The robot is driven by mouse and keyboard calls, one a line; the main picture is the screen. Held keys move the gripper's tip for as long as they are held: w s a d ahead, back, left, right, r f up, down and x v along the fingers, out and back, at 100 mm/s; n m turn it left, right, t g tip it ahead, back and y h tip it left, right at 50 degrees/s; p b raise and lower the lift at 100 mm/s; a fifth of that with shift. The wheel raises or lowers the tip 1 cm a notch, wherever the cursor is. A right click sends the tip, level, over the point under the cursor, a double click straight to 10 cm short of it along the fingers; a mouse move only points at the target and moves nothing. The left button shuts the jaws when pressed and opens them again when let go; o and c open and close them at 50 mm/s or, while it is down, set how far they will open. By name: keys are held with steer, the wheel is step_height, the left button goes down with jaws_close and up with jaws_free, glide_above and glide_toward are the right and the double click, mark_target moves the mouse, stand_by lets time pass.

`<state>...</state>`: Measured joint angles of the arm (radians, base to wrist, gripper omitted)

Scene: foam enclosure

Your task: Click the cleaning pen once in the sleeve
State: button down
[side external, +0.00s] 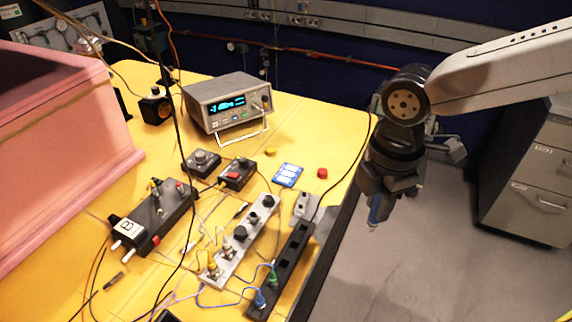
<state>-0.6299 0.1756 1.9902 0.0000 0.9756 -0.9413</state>
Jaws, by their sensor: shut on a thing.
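My gripper (388,188) is at the right, pointing down beyond the table's right edge, over the grey floor. It is shut on the cleaning pen (375,210), a blue body with a pale tip pointing down. The jaws hide the pen's upper part. The pen is apart from everything on the table. A black slotted rail (295,252) lies along the table's right edge, with a green plug (273,279) and a blue plug (260,300) at its near end. I cannot tell which opening is the sleeve.
On the yellow table (320,125) are a grey bench instrument (228,103), a metal strip with knobs (243,240), a black switch box (152,220), a blue card (287,175) and a red cap (322,173). Loose cables cross the left.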

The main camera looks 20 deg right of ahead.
steer(key=w+a+f, duration=0.4)
steer(key=w+a, duration=1.1)
steer(key=w, duration=0.3)
steer(key=shift+a+f, duration=0.2)
steer(key=shift+a, duration=0.15)
steer(key=shift+w+f, duration=0.1)
steer(key=shift+f, duration=0.1)
steer(key=shift+f, duration=2.25)
steer(key=shift+f, duration=1.3)
steer(key=c, duration=1.1)
jaws_free()
jaws_close()
steer(key=shift+f, duration=0.2)
